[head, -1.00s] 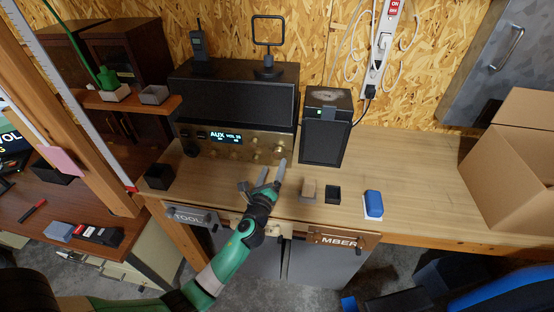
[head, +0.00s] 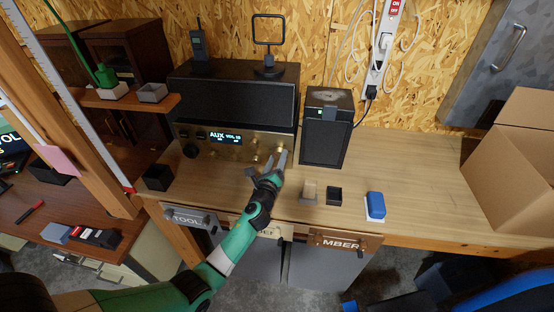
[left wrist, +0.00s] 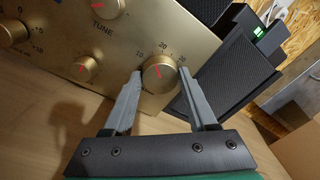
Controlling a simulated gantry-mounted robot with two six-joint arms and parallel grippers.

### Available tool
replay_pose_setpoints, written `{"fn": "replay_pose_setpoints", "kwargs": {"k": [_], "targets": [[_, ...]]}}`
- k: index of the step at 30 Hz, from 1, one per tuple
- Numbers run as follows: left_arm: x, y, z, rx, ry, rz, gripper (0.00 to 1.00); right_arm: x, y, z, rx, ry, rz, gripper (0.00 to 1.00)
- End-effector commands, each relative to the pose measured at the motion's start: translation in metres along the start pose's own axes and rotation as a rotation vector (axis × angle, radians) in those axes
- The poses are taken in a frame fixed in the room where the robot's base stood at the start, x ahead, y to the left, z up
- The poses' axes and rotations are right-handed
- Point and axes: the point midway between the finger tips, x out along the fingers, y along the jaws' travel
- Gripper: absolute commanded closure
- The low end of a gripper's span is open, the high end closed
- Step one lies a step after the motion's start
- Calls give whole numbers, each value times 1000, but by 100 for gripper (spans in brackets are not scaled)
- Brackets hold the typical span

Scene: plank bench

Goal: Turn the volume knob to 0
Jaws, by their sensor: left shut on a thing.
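The amplifier (head: 222,150) has a brass front with several knobs and a lit display (head: 225,138) reading AUX and VOL; the small digits are hard to read for certain. The volume knob (left wrist: 159,75) is round and brass, with a red pointer line and a printed scale showing 10, 20 and 30. Its line tilts up and left, between 10 and 20. My left gripper (head: 269,160) is at the front's right end. In the left wrist view its two fingers (left wrist: 159,80) are shut on the knob, one on each side. My right gripper is not in view.
A dark speaker (head: 325,135) stands just right of the amplifier. The TUNE knob (left wrist: 107,6) and a smaller knob (left wrist: 86,68) sit left of the gripped knob. Small blocks and a blue sponge-like item (head: 376,206) lie on the bench. A cardboard box (head: 510,165) stands far right.

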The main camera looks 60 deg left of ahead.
Motion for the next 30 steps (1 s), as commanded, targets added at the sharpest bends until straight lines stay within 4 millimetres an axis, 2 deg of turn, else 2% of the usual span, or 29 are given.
{"fn": "replay_pose_setpoints", "kwargs": {"k": [1, 3, 14, 20, 30], "targets": [[0, 0, 0, 0, 0, -1, 90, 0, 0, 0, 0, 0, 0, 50], [0, 0, 0, 0, 0, -1, 98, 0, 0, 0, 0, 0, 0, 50], [0, 1, -1, -60, -5, -5, 98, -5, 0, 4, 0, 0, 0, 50], [0, 2, -2, -179, -12, -11, 98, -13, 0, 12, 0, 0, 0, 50], [0, 3, -4, -487, -31, -27, 98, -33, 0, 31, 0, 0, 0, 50]]}}
